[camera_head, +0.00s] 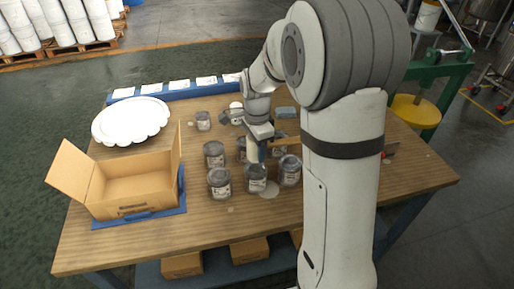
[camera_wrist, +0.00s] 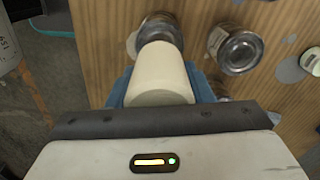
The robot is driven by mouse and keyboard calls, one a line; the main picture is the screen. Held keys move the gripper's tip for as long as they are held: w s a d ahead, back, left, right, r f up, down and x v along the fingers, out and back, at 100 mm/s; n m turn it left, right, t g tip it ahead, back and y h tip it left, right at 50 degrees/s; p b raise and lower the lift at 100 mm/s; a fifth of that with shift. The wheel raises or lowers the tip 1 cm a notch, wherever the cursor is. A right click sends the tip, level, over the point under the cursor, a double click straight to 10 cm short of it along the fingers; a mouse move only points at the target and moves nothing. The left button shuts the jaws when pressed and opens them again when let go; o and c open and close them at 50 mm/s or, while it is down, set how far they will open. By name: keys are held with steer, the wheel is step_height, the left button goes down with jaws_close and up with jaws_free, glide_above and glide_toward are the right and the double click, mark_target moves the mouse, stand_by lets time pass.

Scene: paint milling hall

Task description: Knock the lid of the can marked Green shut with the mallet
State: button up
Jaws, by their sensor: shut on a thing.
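My gripper (camera_head: 259,135) is over the middle of the wooden table and is shut on the mallet. The mallet's cream head (camera_wrist: 160,72) sticks out between the blue fingers (camera_wrist: 160,92) in the wrist view. In the head view the pale head (camera_head: 252,151) hangs below my gripper, and a wooden handle (camera_head: 284,143) runs to the right. A can (camera_wrist: 160,29) lies just beyond the head in the wrist view, partly hidden by it; contact cannot be told. Several lidded cans stand around, including a front middle can (camera_head: 256,179). Their labels are too small to read, so the Green can cannot be told.
An open cardboard box (camera_head: 135,189) and a stack of white scalloped discs (camera_head: 130,121) occupy the left.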

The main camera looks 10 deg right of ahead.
mark_target(257, 168)
step_height(257, 168, down, 5)
steer(key=b, duration=0.3)
steer(key=shift+b, duration=0.3)
step_height(257, 168, up, 6)
steer(key=p, duration=0.4)
steer(key=shift+r+p, duration=0.2)
steer(key=shift+p, duration=0.2)
steer(key=shift+f, duration=0.15)
